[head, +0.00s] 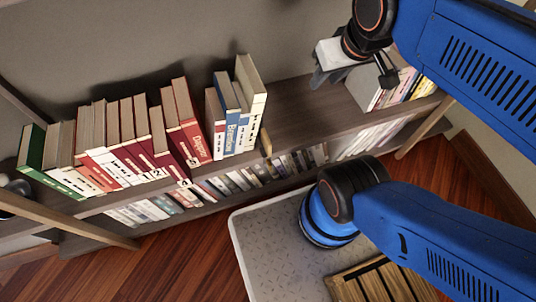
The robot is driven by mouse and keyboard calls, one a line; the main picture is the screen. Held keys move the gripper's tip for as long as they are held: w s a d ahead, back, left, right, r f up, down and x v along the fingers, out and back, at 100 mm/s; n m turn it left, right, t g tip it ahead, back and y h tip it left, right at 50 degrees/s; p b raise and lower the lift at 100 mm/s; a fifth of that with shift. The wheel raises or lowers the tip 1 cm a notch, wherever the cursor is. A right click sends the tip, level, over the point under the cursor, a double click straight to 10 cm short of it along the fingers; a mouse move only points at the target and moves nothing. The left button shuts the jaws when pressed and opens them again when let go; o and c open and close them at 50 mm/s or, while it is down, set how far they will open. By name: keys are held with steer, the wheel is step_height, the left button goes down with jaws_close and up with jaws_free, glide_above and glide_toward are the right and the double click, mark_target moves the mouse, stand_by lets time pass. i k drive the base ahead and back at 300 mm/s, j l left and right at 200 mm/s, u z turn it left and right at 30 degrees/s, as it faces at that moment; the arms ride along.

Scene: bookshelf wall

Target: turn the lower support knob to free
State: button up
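I cannot make out a knob that I can name for sure as the lower support knob. A small tan upright piece (266,143) stands at the front edge of the upper shelf, just right of the books; I cannot tell what it is. A grey rounded object (16,190) shows partly at the left edge, cut off by the frame. My gripper (353,84) is at the upper right, in front of the upper shelf's right part. Its two dark fingers look spread apart, with nothing seen between them. It is apart from both pieces.
Books (130,140) stand in a leaning row on the upper shelf (300,108), with clear shelf right of them. More books (250,178) fill the lower shelf. Slanted wooden posts (424,128) stand at both sides. Wood floor (190,265) is clear at lower left.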

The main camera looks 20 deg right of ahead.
mark_target(269, 162)
steer(key=k+l, duration=0.7)
steer(key=k+l+u, duration=0.05)
